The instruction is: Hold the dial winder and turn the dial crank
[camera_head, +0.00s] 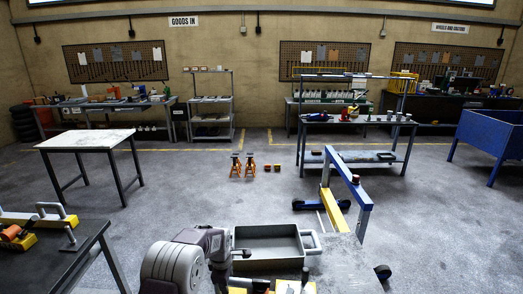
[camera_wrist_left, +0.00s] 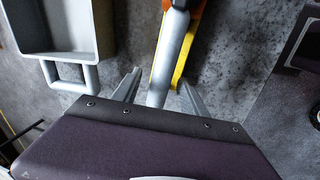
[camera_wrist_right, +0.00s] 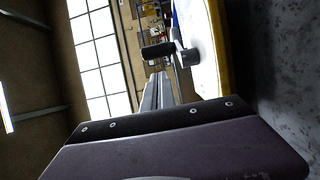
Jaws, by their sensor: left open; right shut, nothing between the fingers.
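In the right wrist view, the dial winder shows as a white face with a yellow edge (camera_wrist_right: 207,45). The dial crank (camera_wrist_right: 186,56) is a grey block with a black grip on it. My right gripper (camera_wrist_right: 157,88) is shut and empty just short of the crank, not holding it. In the left wrist view, my left gripper (camera_wrist_left: 160,88) is open, with a grey bar (camera_wrist_left: 168,60) between its fingers and yellow behind it. I cannot tell whether the fingers touch the bar. In the head view, yellow and pale parts (camera_head: 292,287) are cut off at the bottom edge.
A grey open tray (camera_head: 268,231) with a side handle stands at the lower middle, close to my arm. A blue and yellow crane-like frame (camera_head: 363,201) rises to its right. A dark bench (camera_head: 55,262) is at lower left. The middle floor is mostly clear.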

